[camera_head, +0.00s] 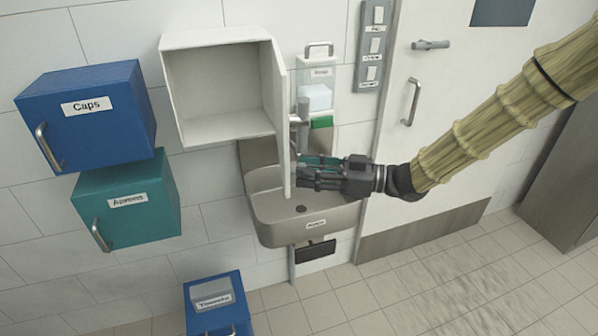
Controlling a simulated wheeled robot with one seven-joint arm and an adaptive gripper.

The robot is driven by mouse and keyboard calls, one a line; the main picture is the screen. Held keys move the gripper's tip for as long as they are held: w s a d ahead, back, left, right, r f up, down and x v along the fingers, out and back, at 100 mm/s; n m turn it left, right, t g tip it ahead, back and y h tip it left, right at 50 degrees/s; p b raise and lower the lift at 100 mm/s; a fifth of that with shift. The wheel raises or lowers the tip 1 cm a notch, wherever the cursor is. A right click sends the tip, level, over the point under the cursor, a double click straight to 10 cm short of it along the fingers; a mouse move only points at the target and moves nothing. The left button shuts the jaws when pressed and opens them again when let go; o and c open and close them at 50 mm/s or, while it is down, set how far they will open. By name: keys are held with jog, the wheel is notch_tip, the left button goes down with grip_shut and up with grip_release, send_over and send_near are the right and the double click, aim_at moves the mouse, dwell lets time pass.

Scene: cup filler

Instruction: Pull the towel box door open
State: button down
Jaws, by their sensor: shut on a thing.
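The white towel box (182,100) hangs on the tiled wall, and its inside looks empty. Its door (279,110) stands open, swung out on the right side and seen nearly edge-on. My gripper (305,172) is at the outer side of the door, near its lower free end, with its fingers against it. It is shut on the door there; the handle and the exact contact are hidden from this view.
A steel sink (265,212) lies below and behind the gripper. A blue Caps box (125,125) and a teal Aprons box (150,222) hang at left. A blue bin (205,322) stands below.

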jog(key=shift+w+d+r, duration=0.15)
jog(key=shift+w+d, duration=0.35)
jog(key=shift+d, duration=0.3)
jog(key=shift+w+d+r, duration=0.1)
jog(key=shift+w+d, duration=0.4)
jog(key=shift+d, duration=0.3)
jog(key=shift+w+d+r, duration=0.15)
jog(key=shift+w+d, duration=0.35)
jog(key=shift+d, duration=0.3)
jog(key=c, duration=1.2)
grip_release()
jog(key=shift+w+a, duration=0.1)
jog(key=shift+c, duration=0.2)
jog(key=shift+o, duration=0.9)
jog(key=shift+w+a+f, duration=0.1)
jog(key=shift+a+f, duration=0.2)
jog(key=shift+a, duration=0.15)
jog(key=s+d, duration=0.1)
jog(key=d, duration=1.2)
jog(key=shift+s, duration=0.35)
